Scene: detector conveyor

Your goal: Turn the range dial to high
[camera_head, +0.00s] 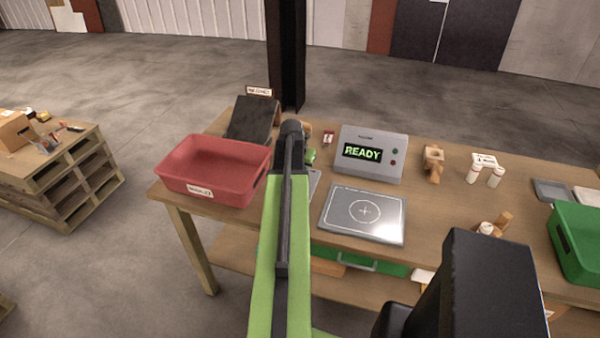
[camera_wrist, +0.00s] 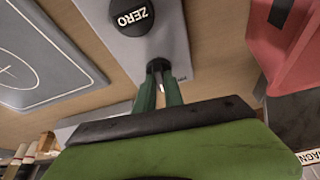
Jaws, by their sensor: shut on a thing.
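My gripper (camera_wrist: 159,84) shows in the wrist view with its green fingers close together at a grey control panel (camera_wrist: 182,60). The fingertips are shut on a small dark knob, apparently the range dial (camera_wrist: 157,66). Most of the dial is hidden between the fingers, so its setting cannot be read. A round black ZERO button (camera_wrist: 131,14) sits on the same panel, apart from the fingers. In the head view my arm covers most of the panel, and the fingertips are hidden behind it.
A scale plate (camera_head: 363,213) lies right of my arm, with a grey READY display box (camera_head: 372,154) behind it. A red bin (camera_head: 213,170) stands to the left. A dark chute (camera_head: 252,120) is behind the bin. A green bin (camera_head: 583,240) is at the right edge.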

